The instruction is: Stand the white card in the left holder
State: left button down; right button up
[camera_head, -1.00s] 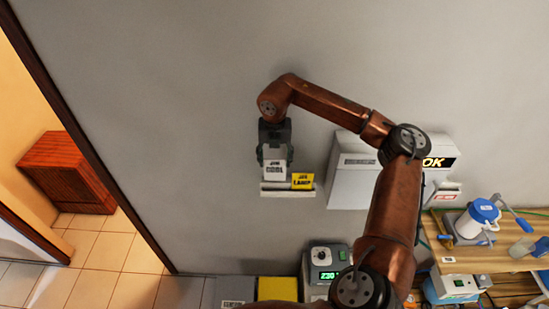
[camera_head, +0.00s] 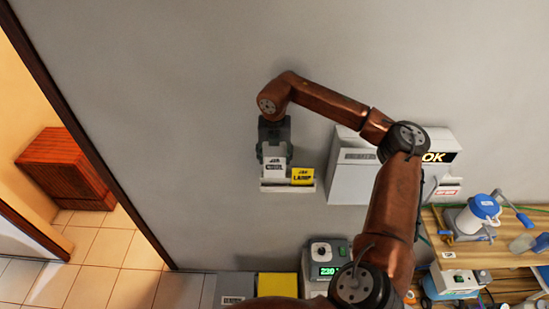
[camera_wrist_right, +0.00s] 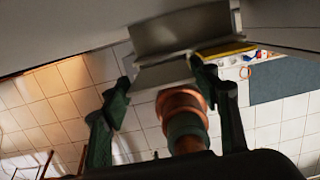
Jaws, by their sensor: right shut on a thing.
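My right gripper (camera_head: 275,152) points down in front of the wall and is shut on the white card (camera_head: 274,171), which has dark lettering. The card is upright in the left part of a small white wall holder (camera_head: 288,188), beside a yellow card (camera_head: 303,176) standing in the right part. Whether the white card's lower edge rests on the holder's bottom cannot be told. In the right wrist view, the card (camera_wrist_right: 163,75) is between the gripper's two fingers (camera_wrist_right: 160,76), with the yellow card's edge (camera_wrist_right: 228,50) to the right. My left gripper is not in view.
A white wall box (camera_head: 352,175) is right of the holder. Below are a device with a green display (camera_head: 326,262) and a yellow block (camera_head: 277,287). A wooden bench (camera_head: 490,255) with equipment is at the right. The wall left of the holder is bare.

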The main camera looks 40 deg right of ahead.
aim_at(274, 164)
dwell(0.6)
jog(key=shift+f+b, duration=1.55)
jog(key=shift+f, duration=0.7)
jog(key=shift+f+b, duration=0.45)
jog(key=shift+f, duration=0.3)
jog(key=o, duration=1.2)
jog(key=shift+c, duration=0.2)
jog(key=shift+r, duration=0.3)
notch_tip(274, 164, up, 11)
jog(key=s, duration=0.1)
jog(key=shift+a+r, duration=0.2)
jog(key=shift+a, duration=0.25)
